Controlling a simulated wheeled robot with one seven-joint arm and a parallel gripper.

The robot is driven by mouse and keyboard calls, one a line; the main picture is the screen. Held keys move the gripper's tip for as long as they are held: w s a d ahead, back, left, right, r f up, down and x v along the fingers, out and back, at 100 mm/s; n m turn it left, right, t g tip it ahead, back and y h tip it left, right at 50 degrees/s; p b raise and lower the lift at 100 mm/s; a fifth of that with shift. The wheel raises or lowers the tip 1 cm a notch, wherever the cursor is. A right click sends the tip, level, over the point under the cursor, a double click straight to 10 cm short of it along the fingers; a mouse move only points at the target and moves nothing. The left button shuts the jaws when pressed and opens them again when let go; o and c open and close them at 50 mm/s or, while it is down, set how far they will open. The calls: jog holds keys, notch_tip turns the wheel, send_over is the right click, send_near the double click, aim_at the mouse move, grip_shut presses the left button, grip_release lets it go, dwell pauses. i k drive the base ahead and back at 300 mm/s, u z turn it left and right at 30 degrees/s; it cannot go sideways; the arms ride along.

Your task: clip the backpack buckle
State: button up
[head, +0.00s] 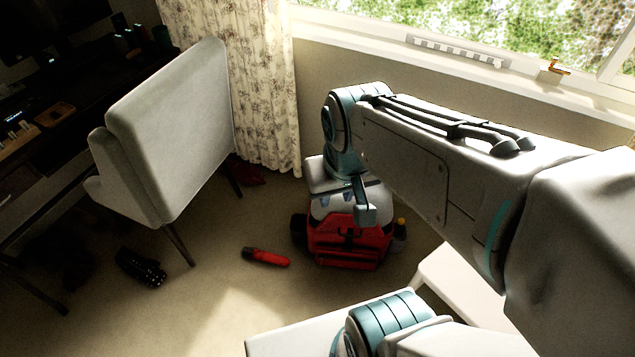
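A red backpack (345,247) with dark straps and side pockets stands on the floor near the centre, below the window wall. Its top is partly covered by my arm. A dark strap or buckle area (349,237) shows on its front, too small and dark to tell whether the buckle is clipped. My arm reaches in from the right and bends down over the backpack. The end of my arm with my gripper (364,214) is just above or in front of the upper backpack. Its fingers are not clear, and I cannot tell whether it touches the backpack.
A red flashlight-like object (265,257) lies on the floor left of the backpack. A dark object (140,267) lies farther left. A light grey chair (165,130) stands by a cluttered dark desk (60,120). A patterned curtain (262,90) hangs behind. Floor between chair and backpack is mostly clear.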

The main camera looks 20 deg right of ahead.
aim_at(348, 247)
jog(key=u, duration=0.2)
jog(key=i, duration=0.6)
jog(key=z, duration=1.2)
jog(key=k, duration=1.25)
jog(key=z, duration=0.45)
jog(key=i, duration=0.5)
jog(key=u, duration=0.05)
